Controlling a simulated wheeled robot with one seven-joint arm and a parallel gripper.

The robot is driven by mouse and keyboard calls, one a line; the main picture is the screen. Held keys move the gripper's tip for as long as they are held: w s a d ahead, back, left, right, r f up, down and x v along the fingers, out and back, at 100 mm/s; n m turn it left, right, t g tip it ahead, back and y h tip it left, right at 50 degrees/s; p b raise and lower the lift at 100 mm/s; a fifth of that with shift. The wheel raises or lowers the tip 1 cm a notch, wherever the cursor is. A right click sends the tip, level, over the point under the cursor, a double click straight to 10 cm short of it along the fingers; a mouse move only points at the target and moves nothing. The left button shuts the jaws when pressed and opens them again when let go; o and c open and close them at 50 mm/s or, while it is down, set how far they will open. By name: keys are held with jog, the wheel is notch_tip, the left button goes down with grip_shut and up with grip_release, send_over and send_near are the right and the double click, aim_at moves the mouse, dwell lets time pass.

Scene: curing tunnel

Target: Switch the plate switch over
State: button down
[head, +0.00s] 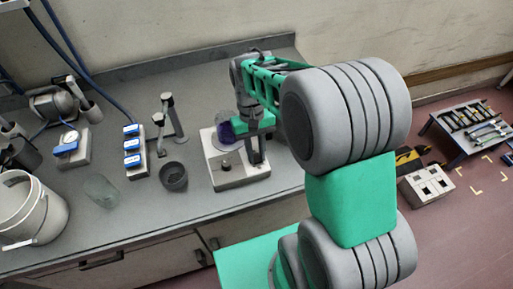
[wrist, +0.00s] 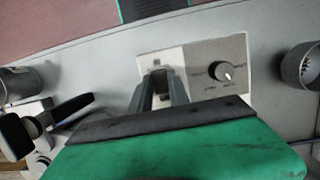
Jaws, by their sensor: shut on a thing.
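The hot plate (head: 240,180) is a pale box on the bench, with a dark round knob (wrist: 225,72) on its grey panel; the knob also shows in the head view (head: 225,166). My gripper (head: 258,162) reaches down over the right part of its front. In the wrist view my gripper (wrist: 162,75) has its two fingers close together at the pale left part of the panel, left of the knob. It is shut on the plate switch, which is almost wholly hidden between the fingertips. Which way the switch is set cannot be seen.
A beaker of purple liquid (head: 223,128) stands on the plate, close to my gripper. A dark cup (head: 173,176), a clear glass (head: 101,191), a blue-topped block (head: 133,151) and a white bucket (head: 28,212) stand to the left. The bench front is clear.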

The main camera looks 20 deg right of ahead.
dwell(0.3)
jog(key=c, duration=1.2)
grip_release()
jog(key=shift+c, duration=0.2)
jog(key=b+v, duration=0.1)
jog(key=v, duration=0.7)
jog(key=shift+w+f, duration=0.15)
